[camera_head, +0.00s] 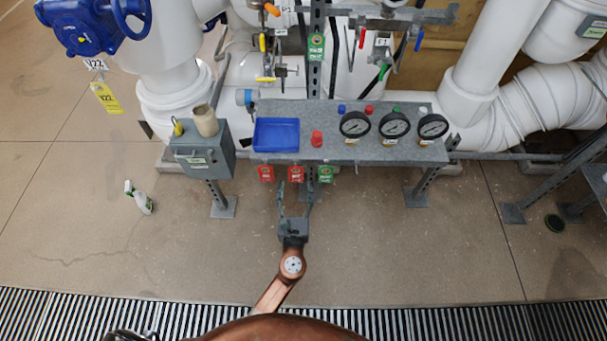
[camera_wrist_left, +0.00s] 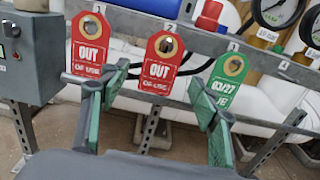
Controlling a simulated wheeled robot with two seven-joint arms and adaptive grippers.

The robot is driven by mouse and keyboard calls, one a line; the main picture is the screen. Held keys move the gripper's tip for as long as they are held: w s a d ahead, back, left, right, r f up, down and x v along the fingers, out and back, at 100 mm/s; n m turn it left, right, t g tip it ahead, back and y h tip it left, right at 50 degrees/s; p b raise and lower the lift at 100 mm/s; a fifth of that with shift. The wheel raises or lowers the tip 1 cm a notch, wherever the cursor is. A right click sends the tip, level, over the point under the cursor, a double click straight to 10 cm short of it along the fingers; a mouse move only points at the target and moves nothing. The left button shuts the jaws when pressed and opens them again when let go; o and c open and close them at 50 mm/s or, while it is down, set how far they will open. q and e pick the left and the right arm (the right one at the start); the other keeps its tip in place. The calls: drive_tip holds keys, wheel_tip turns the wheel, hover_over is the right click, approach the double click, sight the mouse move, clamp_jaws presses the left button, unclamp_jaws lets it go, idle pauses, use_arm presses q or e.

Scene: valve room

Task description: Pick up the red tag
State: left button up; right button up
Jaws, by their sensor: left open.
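Two red tags hang side by side from the shelf's front edge, a left one (camera_head: 266,173) and a middle one (camera_head: 296,173), with a green tag (camera_head: 326,173) to their right. The left wrist view shows the left red tag (camera_wrist_left: 88,45) and middle red tag (camera_wrist_left: 161,62), both reading "OUT", and the green tag (camera_wrist_left: 231,88). My left gripper (camera_head: 296,188) is open and empty, just in front of the tags. In the wrist view its fingertips stand either side of the middle red tag; contact cannot be told. My right gripper is not in view.
The grey shelf (camera_head: 350,173) above the tags carries a blue tray (camera_head: 276,149), a red cap (camera_head: 317,139) and three gauges (camera_head: 394,125). A grey box (camera_head: 202,160) stands left. White pipes are behind. A spray bottle (camera_head: 140,198) is on the open floor.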

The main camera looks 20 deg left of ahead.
sight(296, 176)
use_arm(q)
drive_tip(key=b+x, duration=0.1)
drive_tip(key=x, duration=0.3)
drive_tip(key=shift+w, duration=0.2)
drive_tip(key=shift+w+a, duration=0.2)
drive_tip(key=shift+w, duration=0.3)
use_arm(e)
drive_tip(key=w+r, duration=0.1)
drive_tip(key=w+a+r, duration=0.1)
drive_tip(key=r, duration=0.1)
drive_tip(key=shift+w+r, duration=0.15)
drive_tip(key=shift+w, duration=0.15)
use_arm(q)
drive_tip(key=shift+c, duration=0.6)
drive_tip(key=c, duration=0.8)
